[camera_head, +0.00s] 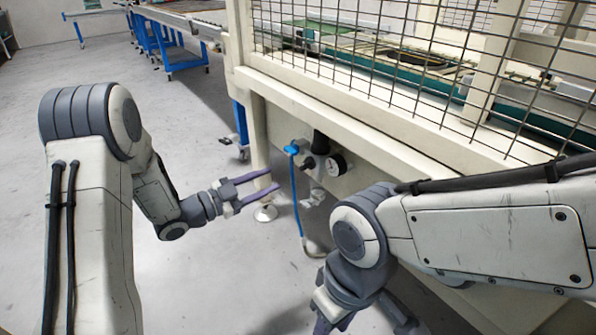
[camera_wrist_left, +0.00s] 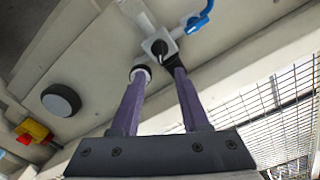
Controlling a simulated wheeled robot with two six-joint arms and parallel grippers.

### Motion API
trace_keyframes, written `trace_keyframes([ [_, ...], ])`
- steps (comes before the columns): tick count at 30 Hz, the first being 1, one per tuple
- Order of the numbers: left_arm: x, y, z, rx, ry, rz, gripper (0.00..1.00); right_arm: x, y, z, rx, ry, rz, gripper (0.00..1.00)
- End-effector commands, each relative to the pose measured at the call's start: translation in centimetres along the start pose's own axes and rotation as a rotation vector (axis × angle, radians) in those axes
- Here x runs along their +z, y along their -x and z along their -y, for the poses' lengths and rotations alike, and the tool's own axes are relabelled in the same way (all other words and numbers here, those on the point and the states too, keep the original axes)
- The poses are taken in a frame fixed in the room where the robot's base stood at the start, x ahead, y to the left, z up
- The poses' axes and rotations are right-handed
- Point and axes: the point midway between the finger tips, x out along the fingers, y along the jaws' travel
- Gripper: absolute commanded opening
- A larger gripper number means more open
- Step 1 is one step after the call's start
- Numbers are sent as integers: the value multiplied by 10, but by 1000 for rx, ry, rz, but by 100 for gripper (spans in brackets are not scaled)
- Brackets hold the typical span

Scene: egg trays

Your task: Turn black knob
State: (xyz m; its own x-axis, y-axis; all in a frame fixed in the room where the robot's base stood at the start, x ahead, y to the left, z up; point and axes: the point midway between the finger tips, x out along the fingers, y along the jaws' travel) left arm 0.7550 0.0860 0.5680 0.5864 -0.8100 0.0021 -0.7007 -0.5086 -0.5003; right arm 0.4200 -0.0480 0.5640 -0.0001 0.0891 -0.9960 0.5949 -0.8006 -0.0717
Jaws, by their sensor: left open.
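The black knob (camera_head: 309,163) sits on a pale valve fitting on the machine's side, beside a round gauge (camera_head: 338,165). In the left wrist view the knob (camera_wrist_left: 158,47) shows just beyond and between the fingertips. My left gripper (camera_head: 274,180) is open and empty, its two purple fingers pointing at the fitting with a visible gap to the knob. The left gripper (camera_wrist_left: 160,78) also shows in the wrist view, its fingers apart. My right gripper (camera_head: 332,322) is low at the bottom edge, partly cut off; its jaw opening cannot be made out.
A blue handle (camera_head: 292,148) with a blue hose (camera_head: 296,195) is left of the knob. A black round part (camera_wrist_left: 61,100) and a red-yellow switch (camera_wrist_left: 33,131) are on the machine. The wire-mesh guard (camera_head: 400,60) stands above.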

Motion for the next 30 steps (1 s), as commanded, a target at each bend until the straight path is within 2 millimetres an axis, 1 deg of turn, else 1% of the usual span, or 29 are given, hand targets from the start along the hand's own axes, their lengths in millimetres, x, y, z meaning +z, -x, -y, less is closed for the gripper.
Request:
trace_keyframes([
  [1, 1, -8, -2, 3, -3, -3, 45, 0, -5, 0, 0, 0, 0, 45],
  [9, 2, -59, -3, 3, -4, -2, 45, 1, -24, -2, 0, 0, 0, 45],
  [12, 1, -75, -2, 2, -2, -1, 45, 2, -30, -2, 0, 0, 0, 45],
  [15, 1, -87, -2, 1, -2, 1, 45, 2, -33, -2, 0, 0, 0, 45],
  [20, 0, -96, -1, 0, 0, 1, 45, 2, -35, -2, 0, 0, 0, 45],
  [27, -1, -96, 0, -1, 0, 3, 45, 2, -35, -2, 0, 0, 0, 45],
  [28, -1, -96, 0, -1, 0, 3, 41, 2, -35, -2, 0, 0, 0, 45],
  [29, -1, -96, 0, -1, 0, 3, 30, 2, -35, -2, 0, 0, 0, 45],
  [30, 0, -96, 0, -1, 0, 3, 14, 2, -35, -2, 0, 0, 0, 45],
])
